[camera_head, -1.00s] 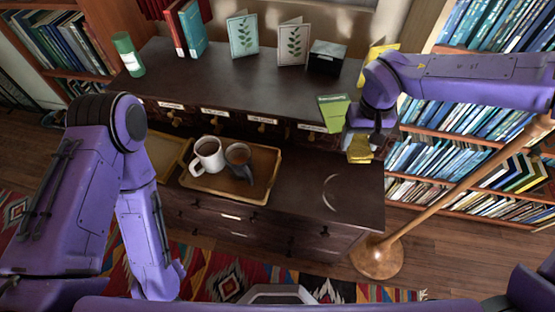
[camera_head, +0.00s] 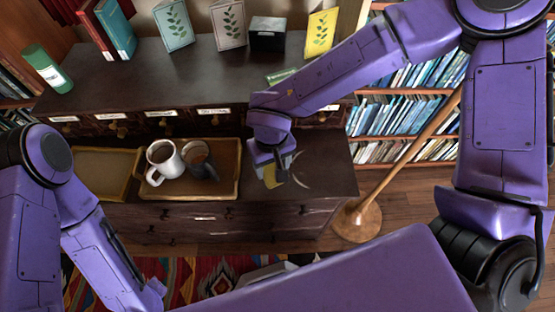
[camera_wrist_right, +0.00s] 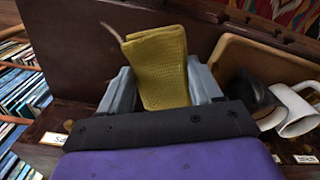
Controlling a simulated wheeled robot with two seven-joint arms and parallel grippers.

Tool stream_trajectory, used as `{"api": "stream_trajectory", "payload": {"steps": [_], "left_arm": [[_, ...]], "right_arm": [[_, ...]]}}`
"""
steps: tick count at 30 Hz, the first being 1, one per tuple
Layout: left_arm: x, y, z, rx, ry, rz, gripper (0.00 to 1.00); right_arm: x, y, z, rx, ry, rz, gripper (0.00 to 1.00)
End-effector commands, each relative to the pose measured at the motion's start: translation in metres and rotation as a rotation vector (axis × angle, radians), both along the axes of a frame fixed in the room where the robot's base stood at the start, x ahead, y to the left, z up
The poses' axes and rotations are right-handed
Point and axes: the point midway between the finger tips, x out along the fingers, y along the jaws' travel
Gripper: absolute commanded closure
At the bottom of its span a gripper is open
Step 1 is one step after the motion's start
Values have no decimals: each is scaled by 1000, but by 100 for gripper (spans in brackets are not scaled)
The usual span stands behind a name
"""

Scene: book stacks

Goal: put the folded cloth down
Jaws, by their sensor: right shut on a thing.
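The folded cloth (camera_wrist_right: 160,66) is olive-yellow and woven. In the right wrist view it stands out between the two grey fingers of my right gripper (camera_wrist_right: 162,88), which is shut on it. In the head view my right gripper (camera_head: 274,172) is over the dark lower top of the cabinet (camera_head: 325,172), just right of the wooden tray. Only a small yellow part of the cloth (camera_head: 270,180) shows there, mostly hidden by the gripper. Whether the cloth touches the surface I cannot tell. My left arm hangs at the left; its gripper is not visible.
A second shallow tray (camera_head: 105,162) lies further left. A pale curved mark and bare surface lie to the right. A lamp pole (camera_head: 405,150) stands beyond the cabinet.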

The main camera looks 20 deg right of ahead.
Motion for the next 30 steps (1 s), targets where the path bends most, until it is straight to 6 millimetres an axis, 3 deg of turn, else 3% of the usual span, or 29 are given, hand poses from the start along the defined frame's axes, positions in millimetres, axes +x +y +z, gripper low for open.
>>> {"api": "stream_trajectory", "payload": {"steps": [2,6,13,18,29,30], "left_arm": [[0,0,5,0,0,0,59],[0,0,5,0,0,0,59],[0,0,7,0,0,0,59],[0,0,11,0,0,0,59],[0,0,10,0,0,0,59],[0,0,10,0,0,0,59]], "right_arm": [[20,-11,-10,-1,2,-5,69],[40,-23,-42,-2,4,-1,69],[58,-34,-68,-1,3,-2,69],[58,-33,-95,-2,3,0,69],[58,-33,-101,0,1,0,69],[58,-33,-101,0,0,0,33]]}}
